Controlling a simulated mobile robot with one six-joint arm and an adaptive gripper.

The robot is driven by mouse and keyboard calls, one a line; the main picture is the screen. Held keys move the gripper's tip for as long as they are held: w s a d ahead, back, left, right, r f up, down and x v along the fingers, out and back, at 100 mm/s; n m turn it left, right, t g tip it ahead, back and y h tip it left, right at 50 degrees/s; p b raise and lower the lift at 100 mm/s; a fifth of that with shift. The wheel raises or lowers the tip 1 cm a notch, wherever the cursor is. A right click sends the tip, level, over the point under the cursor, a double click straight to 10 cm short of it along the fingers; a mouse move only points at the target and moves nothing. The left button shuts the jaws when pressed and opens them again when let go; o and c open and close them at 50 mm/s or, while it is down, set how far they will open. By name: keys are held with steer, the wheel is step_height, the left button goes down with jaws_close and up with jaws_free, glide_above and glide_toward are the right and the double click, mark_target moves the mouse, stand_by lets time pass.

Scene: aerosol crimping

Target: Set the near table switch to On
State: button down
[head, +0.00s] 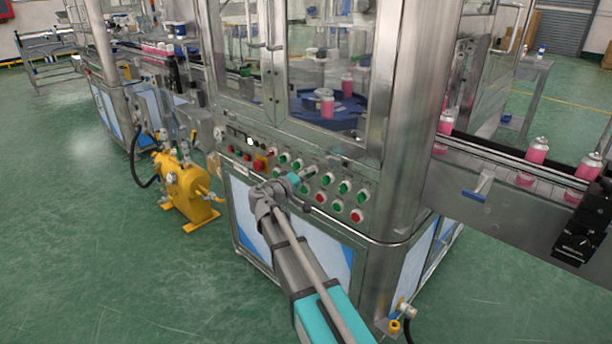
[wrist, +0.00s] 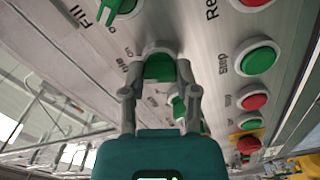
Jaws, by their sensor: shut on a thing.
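The green switch knob (wrist: 158,66) sits on the grey control panel (wrist: 205,38), directly in front of my gripper. Part of a label beside it reads like "...ble", with "On" close by; the rest is covered by a finger. My gripper (wrist: 160,78) has one finger on each side of the knob and is shut on it. The knob's exact turn is hard to tell between the fingers. In the head view, my gripper (head: 301,184) is at the panel among the rows of buttons, and it hides the knob there.
Another green switch (wrist: 120,7) sits beside the "Fill" label. Green buttons (wrist: 259,59) and red buttons (wrist: 254,101) line the panel close by. A red emergency knob (head: 260,163) is at left. A yellow pump (head: 186,189) stands on the floor; pink cans (head: 537,151) ride the right conveyor.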

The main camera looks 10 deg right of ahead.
steer(key=shift+d+m, duration=0.1)
steer(key=shift+m, duration=0.7)
steer(key=shift+c, duration=1.8)
jaws_free()
steer(key=v, duration=1.2)
